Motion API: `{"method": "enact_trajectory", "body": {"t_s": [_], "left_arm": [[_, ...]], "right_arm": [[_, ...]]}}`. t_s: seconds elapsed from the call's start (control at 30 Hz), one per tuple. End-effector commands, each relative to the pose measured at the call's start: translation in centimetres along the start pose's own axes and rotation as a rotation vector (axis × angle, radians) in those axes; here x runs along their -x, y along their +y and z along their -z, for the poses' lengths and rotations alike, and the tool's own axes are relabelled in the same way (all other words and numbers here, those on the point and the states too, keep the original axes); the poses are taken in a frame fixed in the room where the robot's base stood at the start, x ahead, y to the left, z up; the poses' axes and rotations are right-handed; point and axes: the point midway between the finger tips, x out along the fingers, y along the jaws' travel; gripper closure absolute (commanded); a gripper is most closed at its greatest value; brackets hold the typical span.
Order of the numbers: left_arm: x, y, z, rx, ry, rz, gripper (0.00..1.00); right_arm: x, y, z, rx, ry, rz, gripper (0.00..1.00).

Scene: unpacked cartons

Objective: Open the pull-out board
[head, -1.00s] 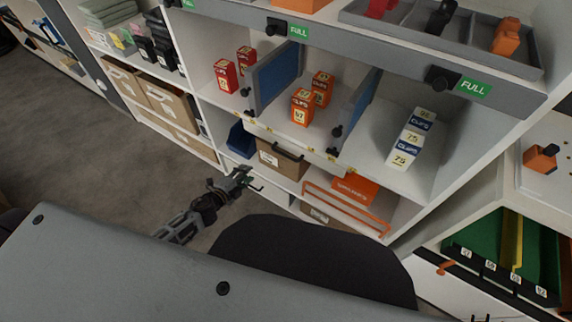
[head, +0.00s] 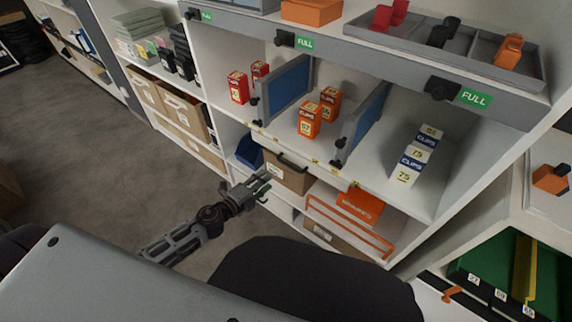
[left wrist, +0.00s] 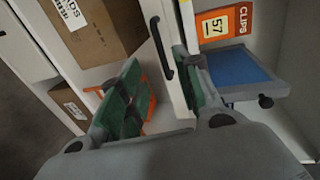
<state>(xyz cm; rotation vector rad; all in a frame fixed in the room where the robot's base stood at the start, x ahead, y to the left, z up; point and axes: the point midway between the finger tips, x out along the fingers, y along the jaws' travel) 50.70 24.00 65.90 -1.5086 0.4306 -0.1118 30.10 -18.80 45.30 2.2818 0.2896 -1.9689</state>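The pull-out board (head: 322,170) is a pale strip under the shelf with the clips boxes, with a dark bar handle (head: 291,163) on its front. In the left wrist view the handle (left wrist: 161,48) stands upright on the white board front (left wrist: 180,95). My left gripper (head: 265,186) is below and left of the handle in the head view. Its green-padded fingers (left wrist: 160,95) are apart, with the board front showing between them and the handle beyond the tips. Nothing is held. My right gripper is not in view.
A brown carton (head: 283,177) sits below the board, with an orange box (head: 358,205) and an orange rail (head: 345,228) to its right. Orange clips boxes (head: 310,119) and blue dividers (head: 287,86) stand above.

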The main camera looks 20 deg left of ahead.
Motion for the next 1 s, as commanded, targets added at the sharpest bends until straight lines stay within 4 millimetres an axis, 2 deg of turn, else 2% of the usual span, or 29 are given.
{"method": "enact_trajectory", "body": {"t_s": [0.27, 1.0], "left_arm": [[-0.9, 0.0, 0.0, 0.0, 0.0, 0.0, 0.66], [-5.4, -0.1, 0.0, -0.001, 0.0, 0.001, 0.66]], "right_arm": [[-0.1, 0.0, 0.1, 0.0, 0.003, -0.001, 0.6], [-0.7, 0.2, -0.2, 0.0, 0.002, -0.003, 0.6]]}}
